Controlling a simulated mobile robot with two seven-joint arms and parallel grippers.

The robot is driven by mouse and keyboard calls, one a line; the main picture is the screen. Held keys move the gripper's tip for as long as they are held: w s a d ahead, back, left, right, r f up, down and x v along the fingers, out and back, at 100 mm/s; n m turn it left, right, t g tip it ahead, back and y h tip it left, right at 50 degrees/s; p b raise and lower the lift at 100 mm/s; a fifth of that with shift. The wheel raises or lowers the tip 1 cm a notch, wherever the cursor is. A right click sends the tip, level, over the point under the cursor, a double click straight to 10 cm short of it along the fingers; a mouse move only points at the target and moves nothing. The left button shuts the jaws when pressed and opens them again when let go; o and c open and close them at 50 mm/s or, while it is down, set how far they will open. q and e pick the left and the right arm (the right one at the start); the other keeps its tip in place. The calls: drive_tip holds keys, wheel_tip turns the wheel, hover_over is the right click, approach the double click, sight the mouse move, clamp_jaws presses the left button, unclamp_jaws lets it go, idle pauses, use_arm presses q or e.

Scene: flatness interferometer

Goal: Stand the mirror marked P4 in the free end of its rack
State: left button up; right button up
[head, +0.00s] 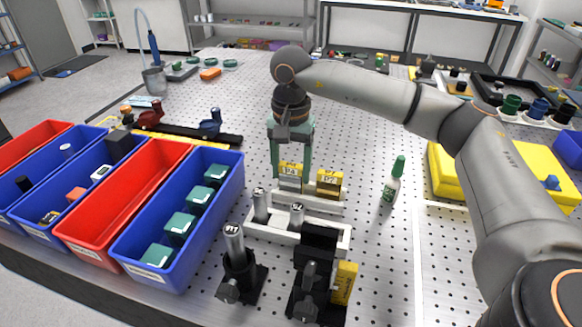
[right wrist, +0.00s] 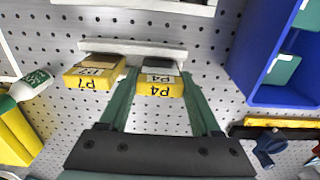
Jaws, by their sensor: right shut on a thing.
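The mirror marked P4 (head: 290,171) has a yellow top with a paler lower part. My right gripper (head: 291,163) points down and is shut on it, one finger on each side. In the right wrist view P4 (right wrist: 160,89) sits between the green fingers (right wrist: 159,76). P4 is upright at the left end of the white rack (head: 322,206) in the head view; I cannot tell whether its foot rests in the rack or is just above it. A mirror marked P7 (head: 329,182) stands at the rack's other end, beside P4. My left gripper is not in view.
A white holder (head: 342,243) with short posts is in front of the rack, with black clamps (head: 240,277) nearer. Blue and red bins (head: 130,205) stand left. A green-capped bottle (head: 393,182) is right of the rack.

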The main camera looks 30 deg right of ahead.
drive_tip(key=shift+f, duration=0.1)
drive_tip(key=o, duration=1.2)
drive_tip(key=shift+c, duration=0.2)
wheel_tip(320, 180, up, 12)
drive_tip(key=shift+r+p, duration=0.2)
drive_tip(key=shift+p, duration=0.1)
